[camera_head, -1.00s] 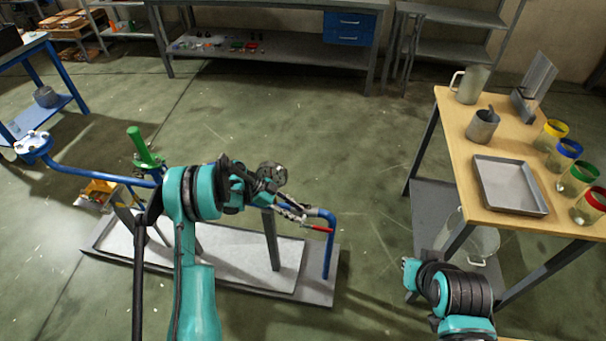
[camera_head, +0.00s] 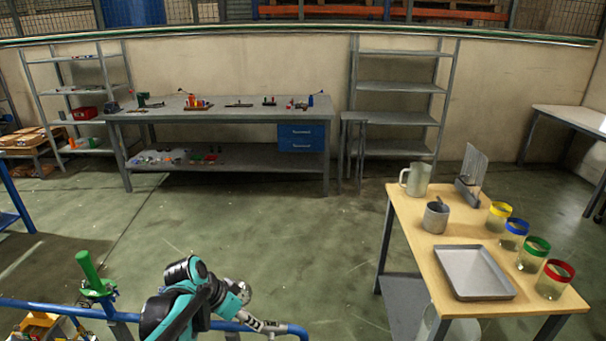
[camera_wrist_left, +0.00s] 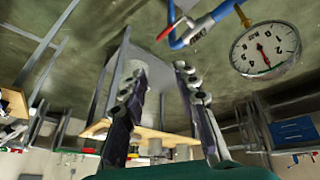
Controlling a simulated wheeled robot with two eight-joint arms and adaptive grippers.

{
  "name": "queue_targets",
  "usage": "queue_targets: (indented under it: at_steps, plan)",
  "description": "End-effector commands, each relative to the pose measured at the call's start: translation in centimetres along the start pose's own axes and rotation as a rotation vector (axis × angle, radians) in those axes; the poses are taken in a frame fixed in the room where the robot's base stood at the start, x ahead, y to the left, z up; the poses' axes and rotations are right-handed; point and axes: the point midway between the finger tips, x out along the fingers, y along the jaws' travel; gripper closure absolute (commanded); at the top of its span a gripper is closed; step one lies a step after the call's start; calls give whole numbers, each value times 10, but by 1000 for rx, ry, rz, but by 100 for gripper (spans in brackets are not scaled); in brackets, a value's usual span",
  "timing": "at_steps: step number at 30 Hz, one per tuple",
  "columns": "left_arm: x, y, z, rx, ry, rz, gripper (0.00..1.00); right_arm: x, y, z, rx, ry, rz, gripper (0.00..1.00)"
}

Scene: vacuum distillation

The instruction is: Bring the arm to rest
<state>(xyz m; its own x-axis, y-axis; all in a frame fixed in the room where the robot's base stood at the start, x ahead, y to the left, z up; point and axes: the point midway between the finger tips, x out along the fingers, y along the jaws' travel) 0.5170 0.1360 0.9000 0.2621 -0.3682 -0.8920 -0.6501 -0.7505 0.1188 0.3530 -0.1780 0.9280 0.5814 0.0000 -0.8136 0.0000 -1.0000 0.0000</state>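My left arm, teal and black, comes in at the bottom of the head view. Its gripper (camera_head: 272,328) is above the blue pipe (camera_head: 293,329), near the bottom edge. In the left wrist view, the two dark fingers of the left gripper (camera_wrist_left: 160,75) stand apart with nothing between them. A round white gauge (camera_wrist_left: 265,48) and a red lever (camera_wrist_left: 170,31) on the blue pipe show beyond the fingers, clear of them. My right gripper is in neither view.
A wooden-topped table (camera_head: 418,243) at right holds a grey tray (camera_head: 474,272), a pitcher (camera_head: 416,179), a metal cup (camera_head: 436,217) and several jars with coloured rims. A green valve handle (camera_head: 90,272) rises at lower left. Open floor (camera_head: 270,225) lies between the rig and the back workbench (camera_head: 220,115).

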Motion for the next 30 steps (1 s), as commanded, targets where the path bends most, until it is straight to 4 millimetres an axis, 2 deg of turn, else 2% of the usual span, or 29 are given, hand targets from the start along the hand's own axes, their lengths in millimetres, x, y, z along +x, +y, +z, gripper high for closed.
queue_targets:
  at_steps: [1,3,9,15,18,22,30]
  plan:
    - [-13,12,9,-46,-3,-39,70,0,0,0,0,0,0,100]
    - [-29,23,21,-119,-1,-102,70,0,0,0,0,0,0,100]
    - [-64,53,64,-316,45,-270,70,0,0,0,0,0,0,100]
    - [-80,72,105,-468,132,-399,70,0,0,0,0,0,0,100]
    - [-83,76,118,-516,168,-437,70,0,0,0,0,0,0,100]
    - [-84,78,126,-548,196,-461,70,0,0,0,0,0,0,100]
    - [-84,78,127,-556,202,-465,70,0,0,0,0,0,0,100]
